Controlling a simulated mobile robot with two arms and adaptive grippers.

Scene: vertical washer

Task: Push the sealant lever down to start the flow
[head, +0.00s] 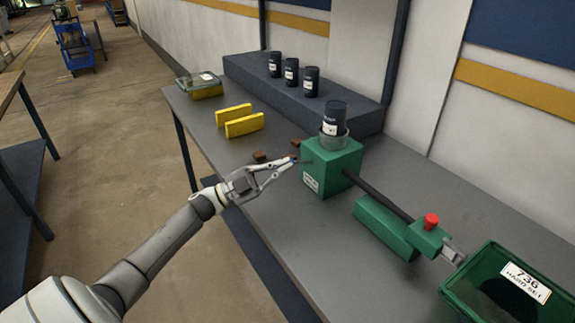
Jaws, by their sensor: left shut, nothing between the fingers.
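The sealant machine is a green box (335,168) with a white label on its front, standing on the grey workbench. A dark canister (334,118) sits upright in a cup on its top. A thin dark lever (307,161) seems to stick out from the box's left side. My left gripper (292,161) reaches in from the left, with its fingers shut and empty. Its fingertips are right by the lever; I cannot tell whether they touch it. My right gripper is not in view.
A dark rod runs right from the box to a green block with a red knob (431,221). A green bin (510,285) stands at front right. Yellow blocks (244,125), a green tray (199,87) and dark canisters (291,71) on a raised shelf are behind.

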